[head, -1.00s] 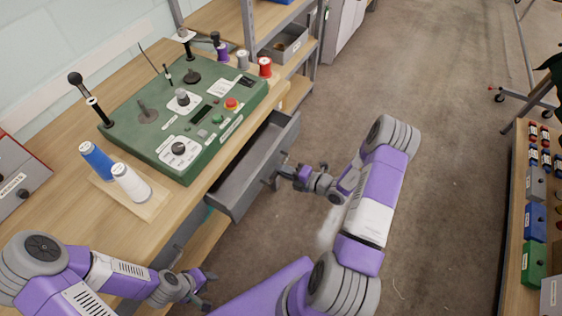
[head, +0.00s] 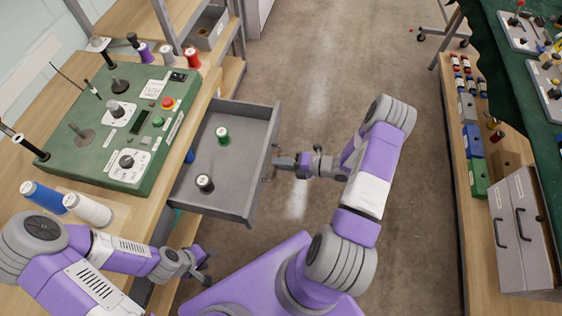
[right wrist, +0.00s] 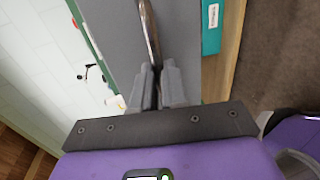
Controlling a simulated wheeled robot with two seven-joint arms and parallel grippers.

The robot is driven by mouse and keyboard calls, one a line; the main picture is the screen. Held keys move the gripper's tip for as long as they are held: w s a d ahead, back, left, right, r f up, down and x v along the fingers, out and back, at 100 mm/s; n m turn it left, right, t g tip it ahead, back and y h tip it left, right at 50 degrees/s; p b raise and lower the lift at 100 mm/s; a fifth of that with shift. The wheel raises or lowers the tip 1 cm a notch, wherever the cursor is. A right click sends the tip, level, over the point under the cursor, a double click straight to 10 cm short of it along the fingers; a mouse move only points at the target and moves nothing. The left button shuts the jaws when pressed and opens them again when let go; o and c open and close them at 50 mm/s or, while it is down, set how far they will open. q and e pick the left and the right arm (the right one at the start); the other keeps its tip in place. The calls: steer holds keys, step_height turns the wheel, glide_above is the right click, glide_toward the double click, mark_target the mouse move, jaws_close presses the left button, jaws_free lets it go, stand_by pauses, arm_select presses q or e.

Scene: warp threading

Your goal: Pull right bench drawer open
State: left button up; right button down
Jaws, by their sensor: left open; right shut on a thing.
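The right bench drawer (head: 226,178) is a grey tray pulled well out from under the bench top in the head view. Inside it lie a green spool (head: 222,135), a dark spool (head: 205,183) and part of a blue spool (head: 190,155). My right gripper (head: 276,162) is shut on the drawer handle at the drawer's front. In the right wrist view the handle (right wrist: 150,35) runs between its fingers (right wrist: 158,85). My left gripper (head: 204,266) is open and empty, low beside the bench, in front of and apart from the drawer.
A green control panel (head: 125,125) stands on the wooden bench, with blue and white thread cones (head: 88,209) near its front. Small spools (head: 168,53) stand behind it. A second bench (head: 460,150) with boxes and a grey cabinet is at the right. The floor between is clear.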

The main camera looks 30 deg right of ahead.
steer(key=c, duration=1.2)
jaws_free()
steer(key=shift+s+d, duration=0.1)
steer(key=p+v, duration=0.1)
steer(key=v, duration=0.6)
steer(key=shift+s+d, duration=0.1)
steer(key=shift+s, duration=0.05)
